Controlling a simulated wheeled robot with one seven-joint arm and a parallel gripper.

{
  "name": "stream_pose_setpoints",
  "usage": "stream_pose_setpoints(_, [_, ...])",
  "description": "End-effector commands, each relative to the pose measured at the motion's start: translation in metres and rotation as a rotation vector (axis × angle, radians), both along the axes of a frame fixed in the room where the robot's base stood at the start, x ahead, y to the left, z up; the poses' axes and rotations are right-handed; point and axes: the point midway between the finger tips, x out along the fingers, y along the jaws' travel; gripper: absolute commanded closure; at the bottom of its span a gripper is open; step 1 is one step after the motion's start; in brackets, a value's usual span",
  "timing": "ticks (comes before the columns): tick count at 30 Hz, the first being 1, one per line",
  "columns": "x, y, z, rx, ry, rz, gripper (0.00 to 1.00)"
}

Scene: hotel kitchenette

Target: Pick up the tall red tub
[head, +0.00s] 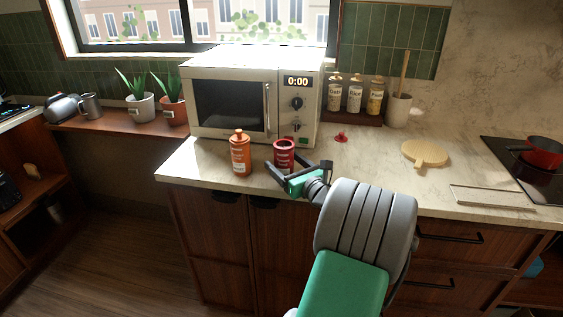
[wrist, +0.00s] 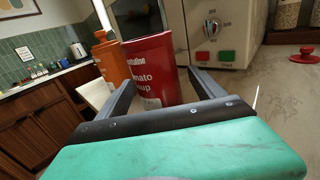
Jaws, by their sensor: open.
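The tall red tub (head: 284,154) stands upright on the counter in front of the microwave, its top looking open. In the wrist view the red tub (wrist: 150,62) shows pale lettering that reads in part "soup". My gripper (head: 297,163) is open, just in front and to the right of the tub in the head view. In the wrist view my gripper's fingers (wrist: 160,80) spread to either side of the tub's lower part, and I see no grip on it. I cannot tell whether either finger touches it. The tub's base is partly hidden.
An orange tub (head: 240,155) with a knobbed lid stands close left of the red tub. The microwave (head: 232,105) is right behind. A small red knobbed lid (head: 341,137) lies to the right, then a round board (head: 425,153). The counter's front edge is near.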

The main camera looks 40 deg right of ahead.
Motion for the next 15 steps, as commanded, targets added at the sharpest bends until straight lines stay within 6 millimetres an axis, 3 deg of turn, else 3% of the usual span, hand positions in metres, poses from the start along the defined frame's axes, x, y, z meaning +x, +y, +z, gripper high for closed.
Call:
stream_pose_setpoints(5, [0.028,-0.001,-0.001,-0.001,0.000,0.005,0.22])
stream_pose_setpoints(12, [0.031,-0.002,-0.001,-0.002,0.001,0.004,0.23])
stream_pose_setpoints(15, [0.031,-0.001,-0.001,-0.002,0.001,0.005,0.31])
